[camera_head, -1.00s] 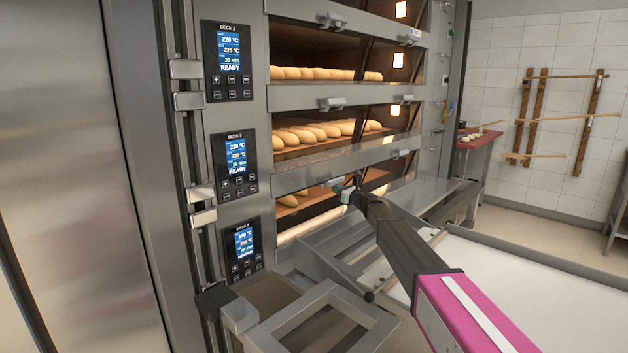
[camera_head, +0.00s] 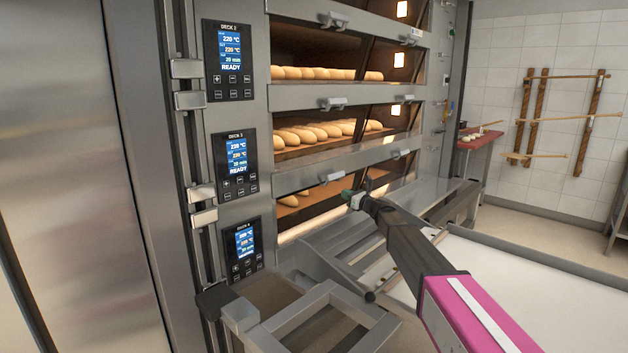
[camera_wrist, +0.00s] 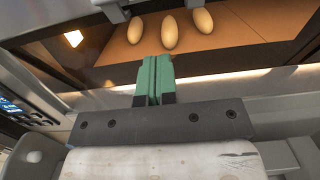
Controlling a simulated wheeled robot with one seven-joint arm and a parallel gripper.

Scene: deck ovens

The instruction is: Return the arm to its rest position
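My gripper (camera_head: 347,196) is at the end of my dark and pink arm, in front of the lowest visible oven deck (camera_head: 318,206). In the wrist view my gripper's two green fingers (camera_wrist: 155,80) are side by side and pressed together, with nothing seen between them. Pale loaves (camera_wrist: 169,31) lie inside the deck beyond the fingertips, apart from them.
Upper decks hold rows of loaves (camera_head: 310,133). Handles (camera_head: 331,176) stick out from the oven front. Control panels (camera_head: 237,165) are at left. A metal frame (camera_head: 330,310) and a white-topped loader (camera_head: 500,275) stand in front. A wall rack (camera_head: 533,115) hangs at right.

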